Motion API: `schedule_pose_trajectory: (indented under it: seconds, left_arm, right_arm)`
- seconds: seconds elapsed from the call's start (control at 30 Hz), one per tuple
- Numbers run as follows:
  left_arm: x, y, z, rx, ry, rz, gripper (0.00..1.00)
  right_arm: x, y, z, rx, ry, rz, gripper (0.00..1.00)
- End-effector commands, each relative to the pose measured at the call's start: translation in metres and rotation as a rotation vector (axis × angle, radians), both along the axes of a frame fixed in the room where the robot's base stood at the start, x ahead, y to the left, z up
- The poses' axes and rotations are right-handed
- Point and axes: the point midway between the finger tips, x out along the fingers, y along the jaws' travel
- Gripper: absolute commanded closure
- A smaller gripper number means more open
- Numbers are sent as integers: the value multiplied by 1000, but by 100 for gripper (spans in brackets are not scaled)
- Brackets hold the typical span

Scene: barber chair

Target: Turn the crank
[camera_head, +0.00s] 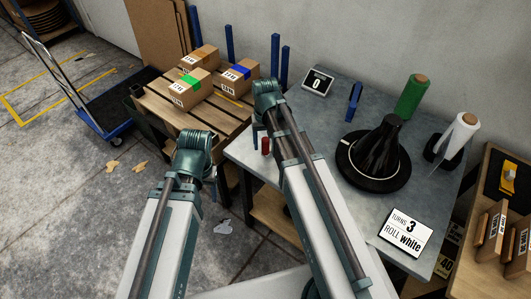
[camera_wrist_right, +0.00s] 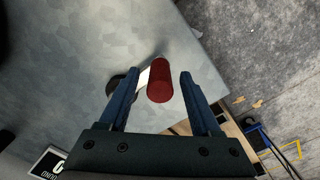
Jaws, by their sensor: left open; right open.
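The crank's red handle (camera_head: 265,146) stands at the left edge of the grey table. In the right wrist view the red handle (camera_wrist_right: 160,80) lies between the two blue fingers of my right gripper (camera_wrist_right: 159,88), with a gap on each side. A pale arm and a dark round piece (camera_wrist_right: 119,84) show beside it. My right gripper is open; in the head view its fingers (camera_head: 258,133) are partly hidden by my arm. My left gripper (camera_head: 210,175) is left of the table, mostly hidden behind its wrist. A sign (camera_head: 406,233) reads "TURNS: 3 ROLL white"; a counter (camera_head: 317,82) shows 0.
A black wrapped cone (camera_head: 378,150) stands on a dark disc on the table (camera_head: 335,105). Green (camera_head: 411,97) and white (camera_head: 459,137) film rolls stand behind it. A pallet (camera_head: 160,105) with boxes and a blue trolley (camera_head: 110,125) are at left. Boxes (camera_head: 490,232) sit on a right shelf.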

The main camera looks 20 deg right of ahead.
Motion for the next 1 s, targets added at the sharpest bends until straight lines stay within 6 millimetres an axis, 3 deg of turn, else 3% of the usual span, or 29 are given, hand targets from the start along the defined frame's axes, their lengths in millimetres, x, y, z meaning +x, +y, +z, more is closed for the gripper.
schedule_pose_trajectory:
  seconds: [0.03,0.1,0.47,0.83,1.0]
  left_arm:
    - [0,0,-12,0,0,0,35]
    - [0,0,-17,0,0,0,35]
    - [0,0,-18,0,0,0,35]
    - [0,0,-18,0,0,0,35]
    - [0,0,-19,0,0,0,35]
  right_arm:
    - [0,0,-12,0,0,0,35]
    - [0,0,-17,0,0,0,35]
    - [0,0,-18,0,0,0,35]
    - [0,0,-18,0,0,0,100]
    - [0,0,-18,0,0,0,100]
